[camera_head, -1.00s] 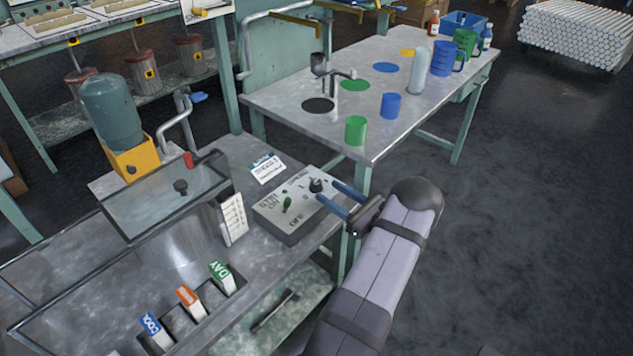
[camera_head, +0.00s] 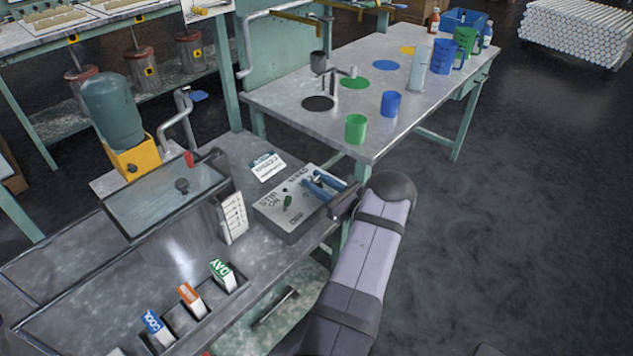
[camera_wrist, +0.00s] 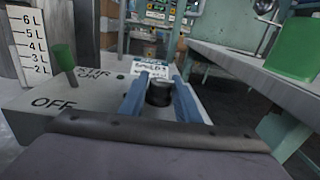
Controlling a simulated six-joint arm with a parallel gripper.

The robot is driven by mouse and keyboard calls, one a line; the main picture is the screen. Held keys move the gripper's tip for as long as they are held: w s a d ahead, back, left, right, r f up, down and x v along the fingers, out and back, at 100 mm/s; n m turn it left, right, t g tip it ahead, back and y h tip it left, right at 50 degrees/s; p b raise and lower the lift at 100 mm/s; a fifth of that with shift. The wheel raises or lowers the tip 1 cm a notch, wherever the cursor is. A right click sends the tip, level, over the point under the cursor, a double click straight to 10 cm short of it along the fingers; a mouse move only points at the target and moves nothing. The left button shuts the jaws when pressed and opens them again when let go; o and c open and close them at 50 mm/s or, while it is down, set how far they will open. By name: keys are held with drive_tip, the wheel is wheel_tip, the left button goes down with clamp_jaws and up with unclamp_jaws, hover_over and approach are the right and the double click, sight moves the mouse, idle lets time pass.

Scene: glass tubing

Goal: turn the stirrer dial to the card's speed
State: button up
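The stirrer box (camera_head: 290,222) is a grey control box with printed lettering, at the front right of the near bench. Its dark speed dial (camera_wrist: 159,92) stands between the two blue fingers of my gripper (camera_wrist: 160,95), with one finger on each side. The fingers look open, with a narrow gap beside the dial. In the head view my gripper (camera_head: 320,186) reaches over the box from the right and partly hides the dial. A white card with a blue top (camera_head: 267,166) lies behind the box; its speed is too small to read. It also shows in the wrist view (camera_wrist: 150,68).
A green switch lever (camera_head: 288,202) stands left of the dial, also in the wrist view (camera_wrist: 64,58). A white litre scale (camera_head: 233,218) stands beside the box's left side. The far table (camera_head: 290,92) holds green and blue cups.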

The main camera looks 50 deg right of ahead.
drive_tip(key=c, duration=0.5)
drive_tip(key=shift+o, duration=0.2)
drive_tip(key=shift+r+m+h+p, duration=0.1)
drive_tip(key=shift+m+h+p, duration=0.45)
drive_tip(key=shift+h, duration=0.25)
drive_tip(key=shift+m+h, duration=0.25)
drive_tip(key=shift+h, duration=0.25)
drive_tip(key=o, duration=1)
drive_tip(key=shift+d+f, duration=0.1)
drive_tip(key=shift+f, duration=0.1)
drive_tip(key=shift+o, duration=0.2)
